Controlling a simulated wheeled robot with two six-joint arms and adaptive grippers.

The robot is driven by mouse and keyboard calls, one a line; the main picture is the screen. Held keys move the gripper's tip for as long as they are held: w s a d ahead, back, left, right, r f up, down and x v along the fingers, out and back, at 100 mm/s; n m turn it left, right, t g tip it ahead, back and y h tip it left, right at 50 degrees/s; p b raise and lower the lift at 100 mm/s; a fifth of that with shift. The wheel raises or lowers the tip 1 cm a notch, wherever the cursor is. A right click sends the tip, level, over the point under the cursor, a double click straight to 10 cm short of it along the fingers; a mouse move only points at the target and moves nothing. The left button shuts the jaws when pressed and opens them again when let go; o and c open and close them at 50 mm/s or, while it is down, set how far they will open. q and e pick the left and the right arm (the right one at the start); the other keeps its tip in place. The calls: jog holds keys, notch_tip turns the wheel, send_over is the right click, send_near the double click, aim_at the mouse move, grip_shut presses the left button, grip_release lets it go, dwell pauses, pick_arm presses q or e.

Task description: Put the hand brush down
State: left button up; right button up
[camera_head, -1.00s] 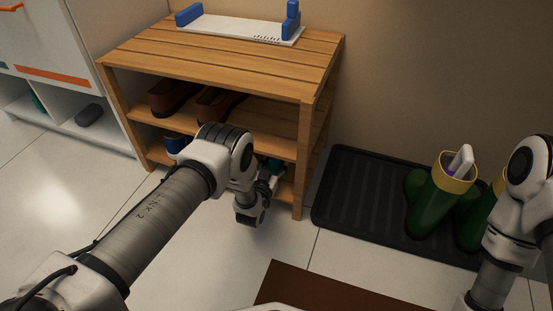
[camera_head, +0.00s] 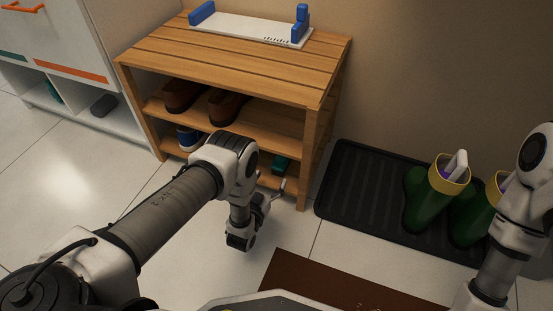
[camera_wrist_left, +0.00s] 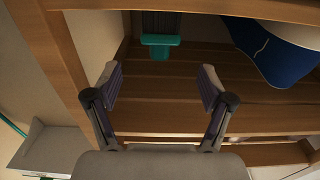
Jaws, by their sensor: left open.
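The hand brush, a teal piece with a dark part, lies on the lowest shelf of the wooden shoe rack (camera_head: 235,55). In the head view its teal end (camera_head: 282,163) shows near the right post. In the left wrist view the brush (camera_wrist_left: 160,42) is ahead of the fingers, with a visible gap. My left gripper (camera_head: 280,188) is at the rack's front; in the wrist view its two fingers (camera_wrist_left: 160,85) are spread with nothing between them. My right arm shows at the right edge; its gripper is out of view.
A blue shoe (camera_wrist_left: 268,52) is on the same shelf; brown shoes (camera_head: 225,105) sit on the shelf above. A white tray with blue ends (camera_head: 250,29) is on top. Green boots (camera_head: 425,200) stand on a black mat (camera_head: 345,185). A brown mat (camera_head: 330,285) lies in front.

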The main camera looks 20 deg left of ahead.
pick_arm(q)
jog(key=shift+s+f, duration=0.1)
jog(key=shift+s, duration=0.4)
